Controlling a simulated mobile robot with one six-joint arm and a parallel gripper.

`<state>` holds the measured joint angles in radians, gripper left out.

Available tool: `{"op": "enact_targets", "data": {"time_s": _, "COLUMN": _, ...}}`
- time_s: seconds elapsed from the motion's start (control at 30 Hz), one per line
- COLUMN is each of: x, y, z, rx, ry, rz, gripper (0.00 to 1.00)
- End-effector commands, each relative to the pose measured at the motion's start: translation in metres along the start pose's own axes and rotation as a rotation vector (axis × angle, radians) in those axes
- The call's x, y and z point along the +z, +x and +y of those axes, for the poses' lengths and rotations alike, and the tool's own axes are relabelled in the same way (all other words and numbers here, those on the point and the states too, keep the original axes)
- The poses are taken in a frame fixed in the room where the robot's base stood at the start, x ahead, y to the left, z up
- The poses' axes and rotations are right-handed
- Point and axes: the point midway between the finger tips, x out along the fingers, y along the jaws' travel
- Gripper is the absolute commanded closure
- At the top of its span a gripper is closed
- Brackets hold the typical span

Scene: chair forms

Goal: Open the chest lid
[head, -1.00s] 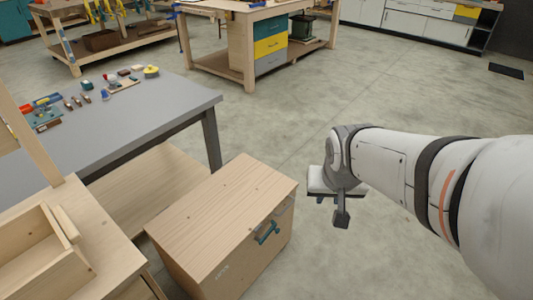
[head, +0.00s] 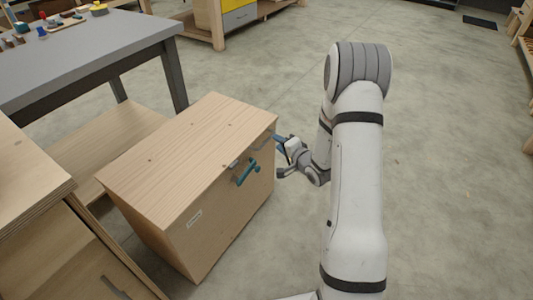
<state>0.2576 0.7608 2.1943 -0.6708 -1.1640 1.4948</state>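The wooden chest (head: 190,160) stands on the floor left of centre in the head view, with its lid closed. A teal handle (head: 246,173) is on its front face, just below the lid edge. My gripper (head: 279,157) is beside the chest's right front, pointing toward the chest, to the right of the handle and apart from it. One finger looks close to the chest's front edge; I cannot tell if it touches. The gripper is small and seen from the side, so its opening is unclear.
A grey table (head: 90,55) with small items stands behind the chest. A wooden cabinet (head: 40,220) is close on the chest's left. The concrete floor to the right (head: 450,170) is clear.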

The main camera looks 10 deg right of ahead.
Motion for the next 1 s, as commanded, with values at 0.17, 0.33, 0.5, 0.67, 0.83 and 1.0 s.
{"op": "enact_targets", "data": {"time_s": 0.17, "x": 0.009, "y": 0.007, "z": 0.026, "rx": -0.074, "ry": 0.102, "rz": -0.028, "gripper": 0.68}}
{"op": "enact_targets", "data": {"time_s": 0.33, "x": 0.011, "y": 0.022, "z": 0.025, "rx": -0.086, "ry": 0.111, "rz": -0.034, "gripper": 0.68}}
{"op": "enact_targets", "data": {"time_s": 0.5, "x": 0.012, "y": 0.05, "z": 0.024, "rx": -0.085, "ry": 0.109, "rz": -0.034, "gripper": 0.68}}
{"op": "enact_targets", "data": {"time_s": 0.67, "x": 0.012, "y": 0.072, "z": 0.021, "rx": -0.083, "ry": 0.11, "rz": -0.032, "gripper": 0.68}}
{"op": "enact_targets", "data": {"time_s": 0.83, "x": 0.012, "y": 0.083, "z": 0.019, "rx": -0.082, "ry": 0.111, "rz": -0.031, "gripper": 0.68}}
{"op": "enact_targets", "data": {"time_s": 1.0, "x": 0.012, "y": 0.084, "z": 0.018, "rx": -0.082, "ry": 0.111, "rz": -0.031, "gripper": 0.68}}
